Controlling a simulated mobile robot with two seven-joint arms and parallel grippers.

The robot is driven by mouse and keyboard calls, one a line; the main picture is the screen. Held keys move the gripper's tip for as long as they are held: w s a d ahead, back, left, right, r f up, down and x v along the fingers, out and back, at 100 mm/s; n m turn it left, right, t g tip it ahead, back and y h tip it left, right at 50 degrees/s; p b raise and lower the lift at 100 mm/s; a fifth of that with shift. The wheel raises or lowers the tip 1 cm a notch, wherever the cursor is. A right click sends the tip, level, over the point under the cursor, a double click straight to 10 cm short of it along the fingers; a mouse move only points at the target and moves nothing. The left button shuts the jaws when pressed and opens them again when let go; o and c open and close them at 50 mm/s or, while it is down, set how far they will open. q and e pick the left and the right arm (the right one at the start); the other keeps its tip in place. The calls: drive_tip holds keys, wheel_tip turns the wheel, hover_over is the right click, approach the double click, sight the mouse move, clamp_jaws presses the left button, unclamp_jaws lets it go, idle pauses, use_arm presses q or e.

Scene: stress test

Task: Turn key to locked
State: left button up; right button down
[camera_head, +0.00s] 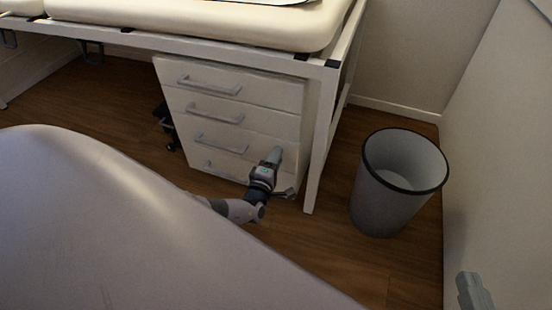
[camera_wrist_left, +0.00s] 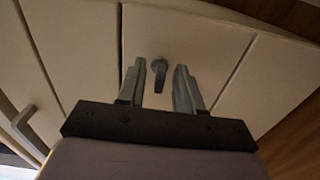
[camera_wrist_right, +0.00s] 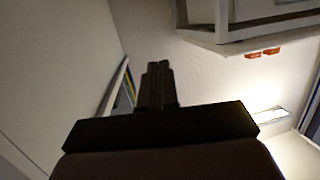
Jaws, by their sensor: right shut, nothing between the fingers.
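A small grey key (camera_wrist_left: 159,72) stands out from the pale front of the drawer cabinet (camera_head: 240,118). In the left wrist view it shows in the gap between the two fingers of my left gripper (camera_wrist_left: 161,78). The fingers are apart and I see a gap on each side of the key. In the head view my left gripper (camera_head: 274,158) is low at the cabinet's lower right front, and the key is not visible there. My right gripper (camera_wrist_right: 158,72) is shut and empty, away from the cabinet; the grey tip at the lower right of the head view seems to be it (camera_head: 473,290).
The cabinet has several bar handles (camera_head: 215,115) and stands under a white bed frame (camera_head: 200,42) with a post (camera_head: 322,140) close on its right. A grey waste bin (camera_head: 385,200) stands to the right, near the wall. Wooden floor (camera_head: 325,250) lies open in front.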

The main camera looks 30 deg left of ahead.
use_arm(q)
drive_tip(key=shift+s, duration=0.1)
use_arm(e)
drive_tip(key=shift+r, duration=0.15)
